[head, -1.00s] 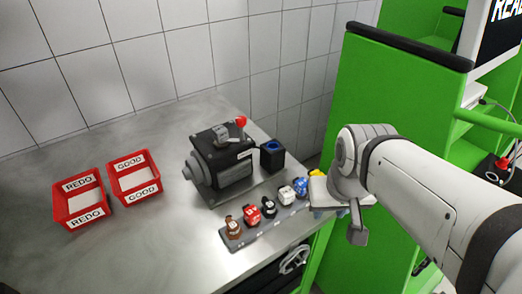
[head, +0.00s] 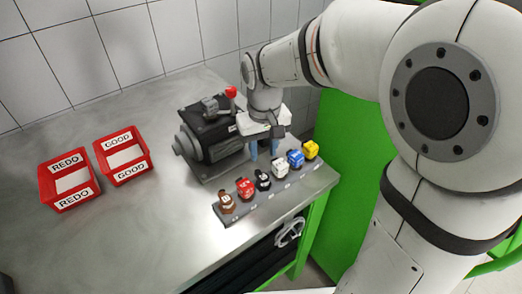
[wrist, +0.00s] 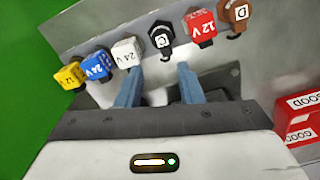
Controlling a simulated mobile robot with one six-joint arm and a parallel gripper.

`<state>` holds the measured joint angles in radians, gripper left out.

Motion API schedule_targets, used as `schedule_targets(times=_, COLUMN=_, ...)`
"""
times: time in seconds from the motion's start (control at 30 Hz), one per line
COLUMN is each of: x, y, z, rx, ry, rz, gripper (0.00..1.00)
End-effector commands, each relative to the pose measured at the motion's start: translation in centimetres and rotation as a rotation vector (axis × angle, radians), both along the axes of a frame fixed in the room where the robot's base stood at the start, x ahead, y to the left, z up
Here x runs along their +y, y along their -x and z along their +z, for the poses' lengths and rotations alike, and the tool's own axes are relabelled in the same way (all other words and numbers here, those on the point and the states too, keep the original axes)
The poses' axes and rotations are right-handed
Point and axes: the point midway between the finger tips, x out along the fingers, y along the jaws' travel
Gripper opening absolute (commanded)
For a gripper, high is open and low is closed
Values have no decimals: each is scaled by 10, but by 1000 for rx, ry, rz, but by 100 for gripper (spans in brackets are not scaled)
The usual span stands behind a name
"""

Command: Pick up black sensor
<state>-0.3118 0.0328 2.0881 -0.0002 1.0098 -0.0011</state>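The black sensor (head: 263,181) stands in a row of coloured sensors on a grey rack along the table's front right edge, between a red and a white one. It also shows in the wrist view (wrist: 162,37), marked C. My gripper (head: 264,150) is beside the pump unit, behind the row in the head view. In the wrist view its two blue fingers (wrist: 158,72) are spread apart with nothing between them. The black sensor lies beyond the fingertips, roughly in line with the gap, apart from both fingers.
Neighbours are the red sensor (head: 245,188) and white sensor (head: 280,169); brown (head: 226,203), blue (head: 296,158) and yellow (head: 310,150) ones stand farther out. The dark pump (head: 205,133) is close to my gripper. Red REDO (head: 70,181) and GOOD (head: 122,156) bins stand left.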

Motion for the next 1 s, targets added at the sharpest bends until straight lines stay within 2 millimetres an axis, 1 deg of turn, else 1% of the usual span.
schedule_targets(times=0.03, x=5, y=-3, z=-4, rx=8, ry=3, rz=10, gripper=34)
schedule_targets(times=0.13, x=8, y=-5, z=-13, rx=13, ry=4, rz=17, gripper=34)
schedule_targets(times=0.37, x=6, y=0, z=-38, rx=15, ry=5, rz=17, gripper=34)
schedule_targets(times=0.53, x=1, y=9, z=-61, rx=14, ry=5, rz=17, gripper=34)
schedule_targets(times=0.63, x=2, y=8, z=-75, rx=14, ry=5, rz=17, gripper=34)
schedule_targets(times=0.77, x=2, y=8, z=-82, rx=11, ry=4, rz=17, gripper=34)
schedule_targets(times=0.97, x=2, y=8, z=-82, rx=10, ry=4, rz=17, gripper=34)
schedule_targets(times=1.0, x=2, y=8, z=-82, rx=10, ry=4, rz=17, gripper=30)
